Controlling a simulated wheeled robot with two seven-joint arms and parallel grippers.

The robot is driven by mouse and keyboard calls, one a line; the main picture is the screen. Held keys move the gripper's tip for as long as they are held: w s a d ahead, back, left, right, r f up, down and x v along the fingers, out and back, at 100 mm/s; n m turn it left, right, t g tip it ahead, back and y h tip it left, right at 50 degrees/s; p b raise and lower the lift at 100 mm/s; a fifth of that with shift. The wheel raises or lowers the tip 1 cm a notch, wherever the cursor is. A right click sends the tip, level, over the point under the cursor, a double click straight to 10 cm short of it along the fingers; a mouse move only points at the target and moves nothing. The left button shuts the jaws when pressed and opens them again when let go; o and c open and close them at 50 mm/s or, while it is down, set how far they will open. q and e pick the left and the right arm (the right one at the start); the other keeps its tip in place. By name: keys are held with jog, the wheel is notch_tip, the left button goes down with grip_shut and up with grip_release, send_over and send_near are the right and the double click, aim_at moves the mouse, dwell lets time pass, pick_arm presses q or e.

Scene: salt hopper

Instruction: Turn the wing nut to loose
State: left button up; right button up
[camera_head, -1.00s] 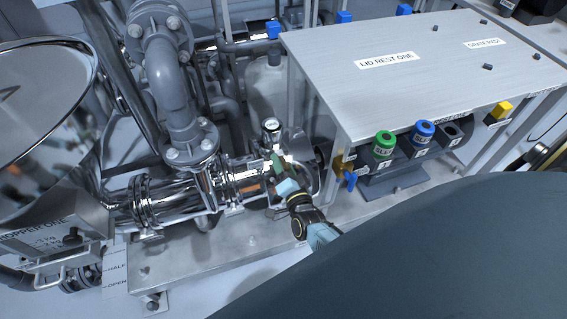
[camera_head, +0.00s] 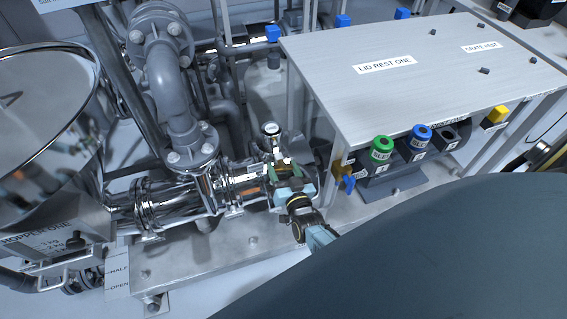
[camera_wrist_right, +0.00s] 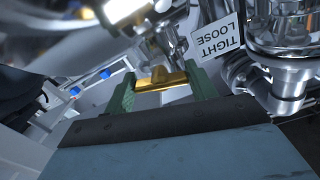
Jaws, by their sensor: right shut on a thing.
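The wing nut (camera_wrist_right: 160,80) is a gold-coloured piece in the right wrist view, between the two green fingers of my right gripper (camera_wrist_right: 160,92). The fingers are shut on it, one at each end. Behind it is a metal clamp or shaft. A white tag (camera_wrist_right: 218,40) reading TIGHT and LOOSE is just right of the nut, upside down in this view. In the head view my right gripper (camera_head: 283,168) is at the right end of the shiny pipe (camera_head: 240,182), below a small round gauge; the nut is hidden there. My left gripper is not in view.
A steel hopper (camera_head: 40,130) stands at the left. A grey flanged pipe (camera_head: 178,90) rises behind the clamp. A metal table (camera_head: 420,65) is at the right, with green (camera_head: 381,148) and blue (camera_head: 420,138) capped holders under its front edge. A dark rounded shape fills the lower right.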

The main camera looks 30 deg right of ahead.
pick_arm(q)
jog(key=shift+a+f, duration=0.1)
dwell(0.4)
pick_arm(e)
jog(key=o, duration=0.8)
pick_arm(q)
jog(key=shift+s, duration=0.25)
pick_arm(e)
jog(key=shift+o, duration=0.9)
jog(key=shift+s, duration=0.25)
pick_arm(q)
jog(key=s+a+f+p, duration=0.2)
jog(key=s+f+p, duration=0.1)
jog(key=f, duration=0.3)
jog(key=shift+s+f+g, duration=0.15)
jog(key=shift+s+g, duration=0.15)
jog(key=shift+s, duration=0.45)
pick_arm(e)
jog(key=v, duration=1.3)
